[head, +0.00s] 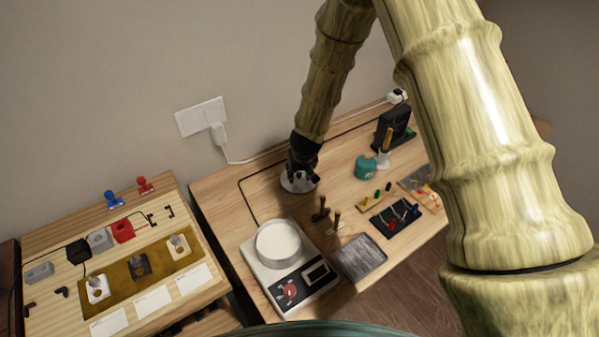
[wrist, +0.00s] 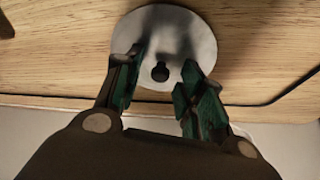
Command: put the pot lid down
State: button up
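The pot lid (head: 297,186) is a pale metal disc at the back of the wooden table, left of the teal pot. It looks flat on the tabletop in the wrist view (wrist: 198,40), with a small dark knob (wrist: 160,73) near its middle. My gripper (wrist: 163,62) is open above the lid, its green-padded fingers spread on either side of the knob with visible gaps. In the head view my gripper (head: 301,170) hides part of the lid.
A white round pot (head: 279,244) stands on a hot plate (head: 290,288) at the table's front left. A teal pot (head: 366,167), a grey tray (head: 358,257) and a dark mat with tools (head: 396,216) lie to the right. A black cable (head: 245,200) runs along the back edge.

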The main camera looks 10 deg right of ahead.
jog(key=b+v, duration=0.1)
jog(key=v, duration=1.1)
dwell(0.4)
jog(key=shift+r, duration=0.2)
